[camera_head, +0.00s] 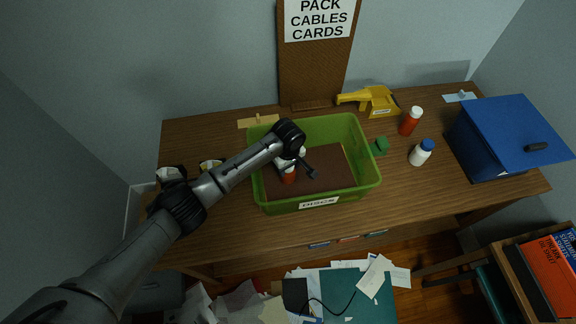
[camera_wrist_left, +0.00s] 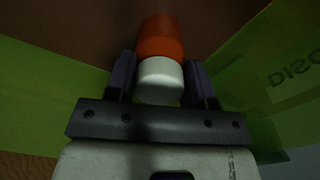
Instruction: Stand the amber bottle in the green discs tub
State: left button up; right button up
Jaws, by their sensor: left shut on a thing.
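The green tub (camera_head: 340,191) labelled DISCS stands on the desk, with a bare brown floor inside. An amber bottle (camera_head: 289,177) with a white cap is inside the tub's left part, partly hidden by my left arm. My left gripper (camera_head: 293,163) reaches down into the tub and is shut on this bottle. In the left wrist view the amber bottle (camera_wrist_left: 161,36) shows between the two fingers, which sit at its white cap. It looks upright; whether its base touches the tub floor I cannot tell. My right gripper is not in view.
Papers lie below.

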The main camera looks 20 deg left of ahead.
pick_arm(q)
jog(key=shift+f, duration=0.1)
jog(key=o, duration=1)
jog(key=shift+f, duration=0.1)
jog(key=shift+c, duration=0.2)
notch_tip(320, 180, up, 12)
jog(key=p, duration=0.3)
jog(key=shift+r, duration=0.25)
